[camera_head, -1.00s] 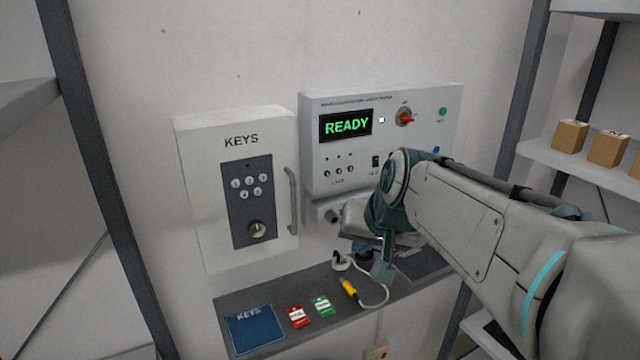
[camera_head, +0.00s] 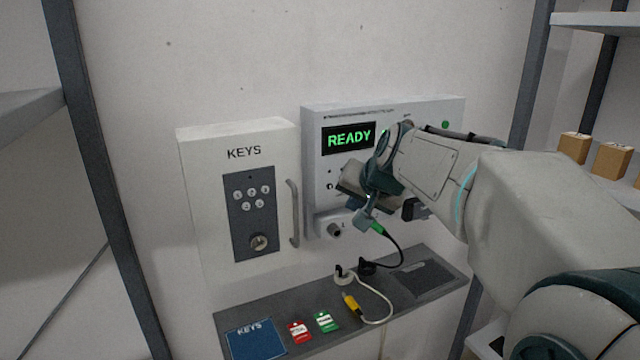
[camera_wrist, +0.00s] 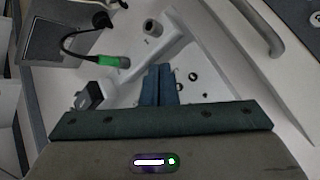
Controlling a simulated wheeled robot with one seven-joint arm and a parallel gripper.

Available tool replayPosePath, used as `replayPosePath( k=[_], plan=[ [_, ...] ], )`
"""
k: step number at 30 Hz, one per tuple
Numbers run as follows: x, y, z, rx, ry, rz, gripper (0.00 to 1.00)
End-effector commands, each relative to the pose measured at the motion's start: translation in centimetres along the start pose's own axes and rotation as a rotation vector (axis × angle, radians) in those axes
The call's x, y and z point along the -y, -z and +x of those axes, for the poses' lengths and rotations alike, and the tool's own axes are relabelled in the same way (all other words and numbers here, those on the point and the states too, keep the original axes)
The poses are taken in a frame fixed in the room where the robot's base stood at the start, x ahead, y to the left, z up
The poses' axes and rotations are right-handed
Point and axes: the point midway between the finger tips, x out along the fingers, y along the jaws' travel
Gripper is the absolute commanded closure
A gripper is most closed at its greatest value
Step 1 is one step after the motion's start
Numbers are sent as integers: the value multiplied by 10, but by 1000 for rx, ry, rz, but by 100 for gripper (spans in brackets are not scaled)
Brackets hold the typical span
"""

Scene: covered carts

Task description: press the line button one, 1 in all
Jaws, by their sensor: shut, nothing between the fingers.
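The grey control panel (camera_head: 312,140) hangs on the wall and its screen (camera_head: 348,138) reads READY in green. A row of small line buttons sits below the screen; the leftmost one (camera_head: 330,186) shows beside my gripper (camera_head: 356,188), and the others are hidden behind it. In the wrist view my gripper's two blue fingers (camera_wrist: 158,84) are shut together and empty, pointing at the panel face. Small round dark-rimmed parts (camera_wrist: 192,76) show just right of the fingers. I cannot tell whether the fingertips touch anything.
A white KEYS box (camera_head: 205,190) with a handle (camera_head: 293,212) is left of the panel. Below, a dark shelf (camera_head: 400,300) carries tags, a yellow plug (camera_head: 350,304) and cords. A green plug (camera_head: 377,229) hangs near my gripper. Metal racks stand at both sides.

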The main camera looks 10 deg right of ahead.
Motion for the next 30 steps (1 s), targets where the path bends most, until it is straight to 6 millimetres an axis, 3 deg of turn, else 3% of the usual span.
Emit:
replayPosePath(
  k=[12,30],
  plan=[
    [27,27,36,2,-1,-1,100],
    [31,30,43,0,0,0,100]
  ],
)
